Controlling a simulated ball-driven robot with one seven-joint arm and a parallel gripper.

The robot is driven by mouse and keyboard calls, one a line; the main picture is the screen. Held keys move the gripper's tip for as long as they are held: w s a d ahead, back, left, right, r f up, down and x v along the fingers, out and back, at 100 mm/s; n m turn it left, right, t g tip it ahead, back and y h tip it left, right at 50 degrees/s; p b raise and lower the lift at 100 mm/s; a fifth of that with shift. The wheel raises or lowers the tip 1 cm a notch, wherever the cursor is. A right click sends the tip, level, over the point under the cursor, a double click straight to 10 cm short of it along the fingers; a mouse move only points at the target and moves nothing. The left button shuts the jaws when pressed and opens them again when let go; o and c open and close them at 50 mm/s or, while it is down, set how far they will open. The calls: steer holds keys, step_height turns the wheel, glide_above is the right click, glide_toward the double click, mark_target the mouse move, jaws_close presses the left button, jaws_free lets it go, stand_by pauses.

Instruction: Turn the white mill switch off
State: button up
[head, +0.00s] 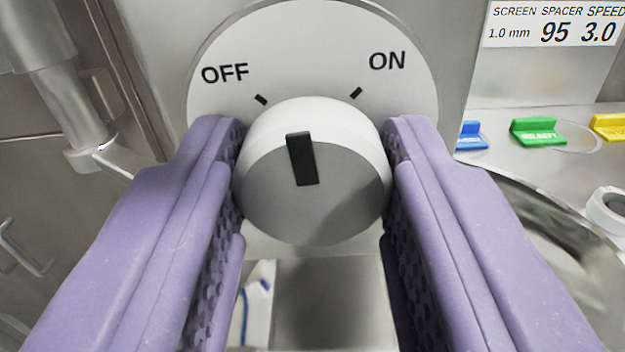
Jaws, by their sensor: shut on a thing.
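The white mill switch (345,205) is a round knob on a white dial plate (310,55) in the head view. Its black pointer mark stands nearly upright, leaning slightly left, between the OFF tick at upper left and the ON tick at upper right. My gripper (314,175) has its two purple padded fingers on the left and right sides of the knob and is shut on it. The fingers hide the knob's side edges and the lower sides of the dial plate.
A label with screen, spacer and speed values (553,24) is at upper right. Blue (471,136), green (538,133) and yellow (609,127) tabs stand on a metal surface at right. A vertical metal pipe (68,95) is at left.

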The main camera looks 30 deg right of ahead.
steer(key=n+p, duration=0.3)
steer(key=shift+r+n, duration=0.1)
steer(key=shift+n, duration=0.3)
steer(key=n+p, duration=0.2)
steer(key=n, duration=0.2)
steer(key=shift+n+p, duration=0.3)
steer(key=o, duration=1.1)
steer(key=p+v, duration=0.1)
steer(key=v, duration=0.7)
steer(key=shift+w, duration=0.1)
